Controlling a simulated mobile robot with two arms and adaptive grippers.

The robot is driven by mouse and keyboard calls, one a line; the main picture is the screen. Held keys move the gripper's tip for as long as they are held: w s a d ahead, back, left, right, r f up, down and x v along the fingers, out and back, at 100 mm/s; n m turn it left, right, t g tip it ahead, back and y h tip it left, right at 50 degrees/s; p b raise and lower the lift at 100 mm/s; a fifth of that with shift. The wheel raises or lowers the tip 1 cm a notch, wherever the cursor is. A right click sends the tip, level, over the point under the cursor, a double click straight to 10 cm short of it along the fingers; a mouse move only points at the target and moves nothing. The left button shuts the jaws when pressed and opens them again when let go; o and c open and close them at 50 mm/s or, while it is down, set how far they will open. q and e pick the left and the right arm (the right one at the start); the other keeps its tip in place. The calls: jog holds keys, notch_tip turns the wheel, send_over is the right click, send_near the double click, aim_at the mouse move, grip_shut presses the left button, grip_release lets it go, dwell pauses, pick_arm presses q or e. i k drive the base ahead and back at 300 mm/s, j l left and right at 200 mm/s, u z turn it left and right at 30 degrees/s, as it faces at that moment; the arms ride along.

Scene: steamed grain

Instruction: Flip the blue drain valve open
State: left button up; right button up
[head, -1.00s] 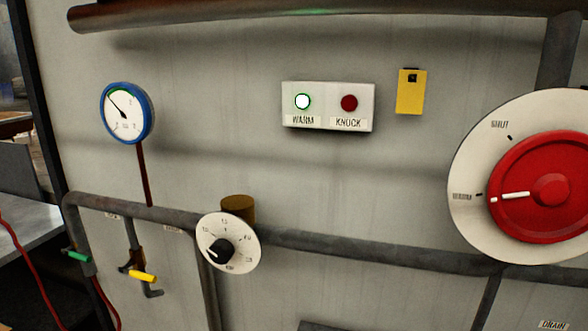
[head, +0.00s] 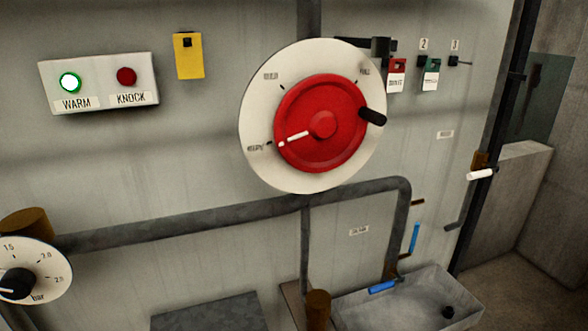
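Two blue parts show at the lower right of the head view, near the grey basin (head: 455,285). One is a short blue handle (head: 381,287) lying nearly level at the foot of the bent pipe (head: 398,225), by the basin's back rim. The other is a slim upright blue bar (head: 414,238) on the wall just right of that pipe. A small label (head: 358,231), too blurred to read surely, is on the wall left of the pipe. I cannot tell for certain which blue part is the drain valve's lever. Neither of my grippers is in view.
A large red wheel (head: 340,150) on a white dial stands above. A white-handled lever (head: 480,175) is at the right. A brown cylinder (head: 318,308) stands left of the basin. Hanging tags (head: 430,78) are at the upper right.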

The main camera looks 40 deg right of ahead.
aim_at(387, 285)
jog(key=z, duration=1.85)
jog(key=i+l, duration=0.1)
jog(key=l, duration=0.4)
jog(key=i+l+u, duration=0.1)
jog(key=l, duration=0.35)
jog(key=i+l, duration=0.15)
jog(key=l, duration=0.35)
jog(key=i+l+u, duration=0.1)
jog(key=l, duration=0.4)
jog(key=i+l, duration=0.1)
jog(key=l, duration=0.4)
jog(key=u, duration=0.05)
